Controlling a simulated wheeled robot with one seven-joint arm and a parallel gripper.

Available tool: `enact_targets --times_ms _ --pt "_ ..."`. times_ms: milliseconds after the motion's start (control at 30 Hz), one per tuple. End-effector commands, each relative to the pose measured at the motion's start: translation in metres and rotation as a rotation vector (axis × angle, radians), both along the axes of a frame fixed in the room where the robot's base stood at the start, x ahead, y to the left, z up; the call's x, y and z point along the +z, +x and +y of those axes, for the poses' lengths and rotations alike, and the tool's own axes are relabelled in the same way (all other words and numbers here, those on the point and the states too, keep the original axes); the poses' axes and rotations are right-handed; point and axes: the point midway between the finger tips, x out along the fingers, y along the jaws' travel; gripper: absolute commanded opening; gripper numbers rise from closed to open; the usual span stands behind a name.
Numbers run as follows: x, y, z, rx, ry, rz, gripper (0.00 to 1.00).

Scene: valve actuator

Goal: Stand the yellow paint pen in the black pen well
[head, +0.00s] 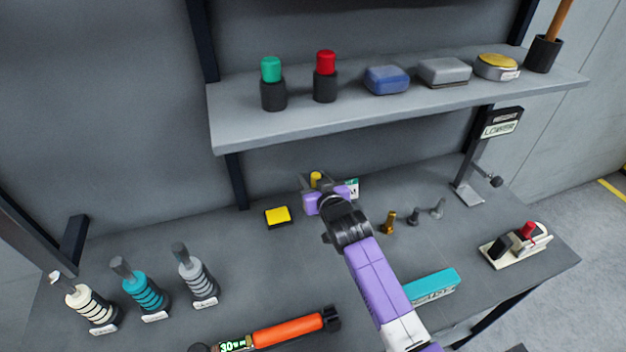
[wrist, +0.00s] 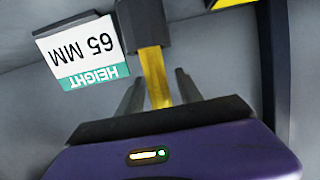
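The yellow paint pen (head: 316,178) shows as a short yellow end at my gripper (head: 317,187), near the back of the bench. In the wrist view the pen (wrist: 156,77) is a long yellow bar between the two fingers of my gripper (wrist: 158,85). Gaps show on both sides of it, so the fingers look open around it. Its far end meets a dark block (wrist: 140,28); I cannot tell whether this is the black pen well or the pen's own dark part. My gripper hides the pen's lower part in the head view.
A height card (wrist: 82,50) stands beside the pen. A yellow-topped pad (head: 278,216) lies to the left, and small bolts (head: 389,222) stand to the right. The shelf (head: 350,124) above carries green-topped and red-topped black cylinders. A teal box (head: 432,287) lies near my arm.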

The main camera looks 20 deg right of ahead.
Motion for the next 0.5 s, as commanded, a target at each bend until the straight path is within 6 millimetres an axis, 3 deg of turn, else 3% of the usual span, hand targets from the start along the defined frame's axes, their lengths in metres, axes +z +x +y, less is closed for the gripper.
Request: enact_targets --times_ms 267,500 --pt "0.003 -0.002 0.0 0.0 0.0 0.0 0.43" --pt "0.011 -0.031 0.0 -0.001 0.003 -0.001 0.43"
